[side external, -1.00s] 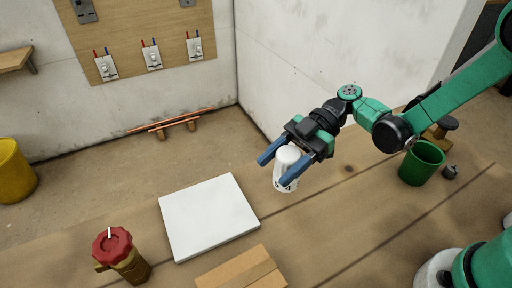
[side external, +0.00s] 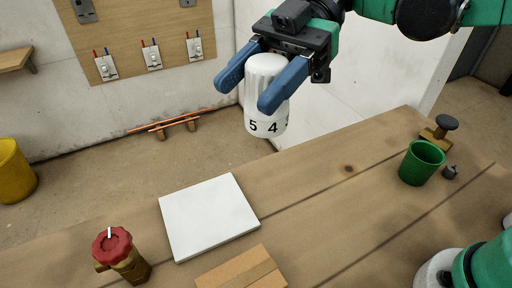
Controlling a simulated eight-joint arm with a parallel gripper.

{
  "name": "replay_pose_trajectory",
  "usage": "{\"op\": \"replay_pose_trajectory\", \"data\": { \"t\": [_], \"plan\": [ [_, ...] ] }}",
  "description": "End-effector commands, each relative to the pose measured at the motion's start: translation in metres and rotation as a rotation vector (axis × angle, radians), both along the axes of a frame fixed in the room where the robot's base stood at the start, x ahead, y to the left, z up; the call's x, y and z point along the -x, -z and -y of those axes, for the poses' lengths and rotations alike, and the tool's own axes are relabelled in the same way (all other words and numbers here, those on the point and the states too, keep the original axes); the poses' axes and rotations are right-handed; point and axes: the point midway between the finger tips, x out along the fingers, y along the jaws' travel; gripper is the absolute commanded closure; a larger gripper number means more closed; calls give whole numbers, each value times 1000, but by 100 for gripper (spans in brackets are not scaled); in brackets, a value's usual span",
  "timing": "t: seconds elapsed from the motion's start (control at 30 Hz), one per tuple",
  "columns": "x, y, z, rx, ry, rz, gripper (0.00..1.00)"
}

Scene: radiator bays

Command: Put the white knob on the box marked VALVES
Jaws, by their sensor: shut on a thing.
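The white knob (side external: 267,100), ribbed and marked with the numbers 5 and 4, is held upright between the blue fingers of my gripper (side external: 264,82). My gripper is shut on it, well above the bench, in the upper middle of the view. A cardboard box (side external: 241,271) with a tape strip is cut off by the bottom edge. No VALVES marking is readable on it, so I cannot tell whether it is the named box.
On the wooden bench (side external: 330,205) are a white slab (side external: 208,217), a brass valve with a red handwheel (side external: 118,254), a green cup (side external: 421,163) and a brass fitting with a dark knob (side external: 440,130). A yellow bucket (side external: 14,172) and copper pipes (side external: 171,122) are on the floor.

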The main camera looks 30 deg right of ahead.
Motion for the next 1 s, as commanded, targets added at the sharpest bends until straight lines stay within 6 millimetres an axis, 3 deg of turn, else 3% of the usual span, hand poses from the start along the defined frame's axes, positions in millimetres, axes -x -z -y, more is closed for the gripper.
{"op": "replay_pose_trajectory", "data": {
  "t": [0.03, 0.2, 0.43, 0.57, 1.0],
  "plan": [
    [16, -8, -18, 0, -64, 0, 100],
    [61, -31, -57, -1, -221, 0, 100],
    [90, -39, -75, -1, -309, 1, 100],
    [91, -16, -75, -1, -311, 0, 100],
    [90, 84, -75, -1, -309, 0, 100]
  ]
}}
